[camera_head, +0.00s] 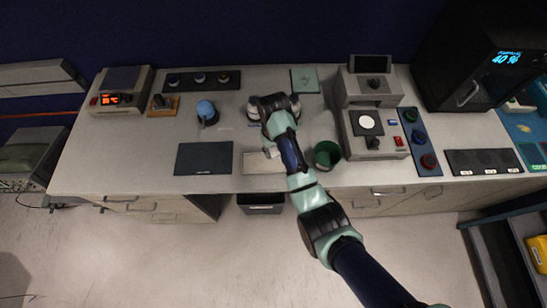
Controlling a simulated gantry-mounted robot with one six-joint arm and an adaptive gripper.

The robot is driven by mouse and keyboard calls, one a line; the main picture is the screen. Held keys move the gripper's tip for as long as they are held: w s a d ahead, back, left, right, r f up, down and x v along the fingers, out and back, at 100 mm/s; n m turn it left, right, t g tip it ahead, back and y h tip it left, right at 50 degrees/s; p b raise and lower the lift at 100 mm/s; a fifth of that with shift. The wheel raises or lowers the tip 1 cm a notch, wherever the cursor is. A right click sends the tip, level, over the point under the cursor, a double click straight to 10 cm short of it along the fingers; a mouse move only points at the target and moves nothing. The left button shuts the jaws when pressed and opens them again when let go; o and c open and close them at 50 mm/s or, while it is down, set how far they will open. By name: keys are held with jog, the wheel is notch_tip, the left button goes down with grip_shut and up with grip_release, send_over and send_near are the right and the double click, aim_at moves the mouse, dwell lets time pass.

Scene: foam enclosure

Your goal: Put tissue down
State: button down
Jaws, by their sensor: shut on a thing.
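My arm reaches in from the lower right over the middle of the bench. My gripper (271,152) appears as a small pale shape beside the arm, partly hidden by it. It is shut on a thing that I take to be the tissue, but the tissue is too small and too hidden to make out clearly. A pale rectangular mat (252,168) lies on the bench just below the gripper in the picture. I cannot tell whether the held thing touches it.
A dark mat (204,159) lies to the left, and a green cup (326,155) stands close on the right. A blue-topped container (207,113) stands behind left. A machine (373,122) stands further right. An open dark bin (261,203) is below the bench edge.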

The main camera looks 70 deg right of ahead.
aim_at(273, 163)
jog(key=shift+f+b, duration=0.45)
jog(key=shift+f, duration=3.15)
jog(key=shift+f, duration=0.15)
jog(key=c, duration=0.7)
grip_release()
jog(key=shift+c, duration=0.2)
notch_tip(273, 163, up, 12)
jog(key=shift+r+p, duration=0.2)
jog(key=shift+p, duration=0.6)
